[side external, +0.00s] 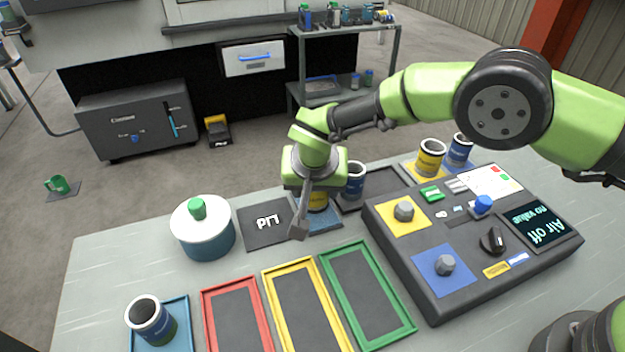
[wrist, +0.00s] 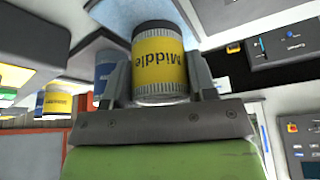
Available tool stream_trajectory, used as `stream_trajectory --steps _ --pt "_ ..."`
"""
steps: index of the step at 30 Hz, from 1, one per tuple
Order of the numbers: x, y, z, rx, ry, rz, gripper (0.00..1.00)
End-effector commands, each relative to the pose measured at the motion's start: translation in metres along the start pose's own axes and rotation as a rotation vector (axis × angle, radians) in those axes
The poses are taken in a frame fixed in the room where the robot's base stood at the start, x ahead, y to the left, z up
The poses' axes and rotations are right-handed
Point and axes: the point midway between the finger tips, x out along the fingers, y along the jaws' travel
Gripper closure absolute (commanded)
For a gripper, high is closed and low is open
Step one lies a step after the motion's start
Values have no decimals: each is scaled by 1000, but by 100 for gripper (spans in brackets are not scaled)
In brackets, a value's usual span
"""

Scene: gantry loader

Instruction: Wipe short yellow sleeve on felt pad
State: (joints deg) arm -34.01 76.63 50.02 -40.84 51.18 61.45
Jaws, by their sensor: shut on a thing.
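My gripper (side external: 309,212) points down at the back middle of the table. In the wrist view my gripper (wrist: 158,78) has its two fingers on either side of a yellow sleeve (wrist: 158,62) labelled "Middle", and is shut on it. This yellow sleeve (side external: 318,201) is partly hidden by the gripper in the side view. It is at a blue pad (side external: 326,222), which looks like the felt pad; I cannot tell whether they touch. A light blue surface (wrist: 112,20) shows behind the sleeve in the wrist view. Another yellow sleeve (side external: 430,158) stands at the back right.
Blue sleeves stand behind the gripper (side external: 354,182), at the back right (side external: 459,150) and front left (side external: 150,322). Red, yellow and green trays (side external: 381,341) lie in front. A control panel (side external: 440,302) is right.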

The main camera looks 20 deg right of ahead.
Motion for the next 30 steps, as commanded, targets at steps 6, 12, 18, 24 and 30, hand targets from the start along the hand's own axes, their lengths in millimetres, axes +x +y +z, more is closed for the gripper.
stream_trajectory --steps 6,12,18,24,30 --pt "-2 1 4 -1 1 -2 81" --pt "-5 5 12 -2 1 -1 81" --pt "-8 9 20 -1 1 -2 81" --pt "-8 9 21 0 1 -3 81" --pt "-3 5 12 2 2 -3 81"
